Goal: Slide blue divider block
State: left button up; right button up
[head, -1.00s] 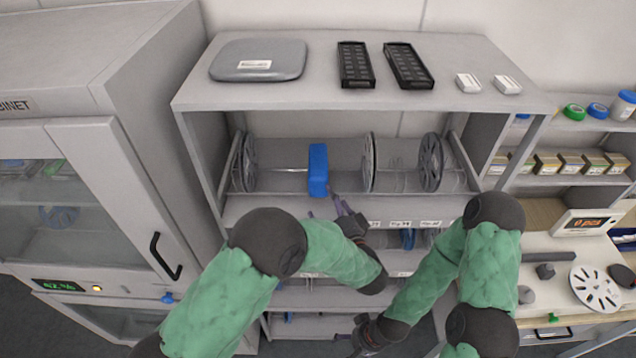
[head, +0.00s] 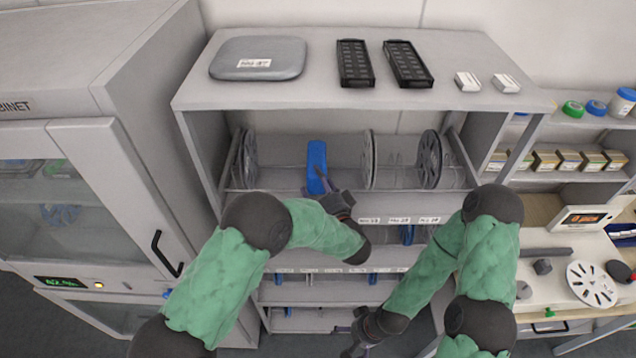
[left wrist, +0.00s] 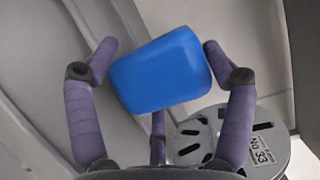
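The blue divider block (head: 317,162) is on the upper reel shelf of the trolley, left of the middle reel, and leans slightly. My left gripper (head: 322,184) is at the block's lower front. In the left wrist view the blue block (left wrist: 160,70) sits between the spread purple fingers of the left gripper (left wrist: 158,60), tilted relative to them. The fingers are wide apart; I cannot tell whether they touch the block. My right gripper (head: 345,340) is low in front of the trolley, fingers apart and empty.
Reels stand on the same shelf: one left (head: 249,160), one in the middle (head: 368,160), one right (head: 429,160). The grey trolley (head: 480,95) has upright side walls and a top board above the shelf. A cabinet (head: 110,150) stands close on the left.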

pick_arm(q)
jog(key=shift+a, duration=0.1)
jog(key=c, duration=0.5)
jog(key=a, duration=0.9)
jog(key=shift+a, duration=0.2)
jog(key=shift+d, duration=0.1)
jog(key=o, duration=1.6)
jog(key=shift+w+f, duration=0.1)
jog(key=shift+w, duration=0.05)
jog(key=v, duration=1.2)
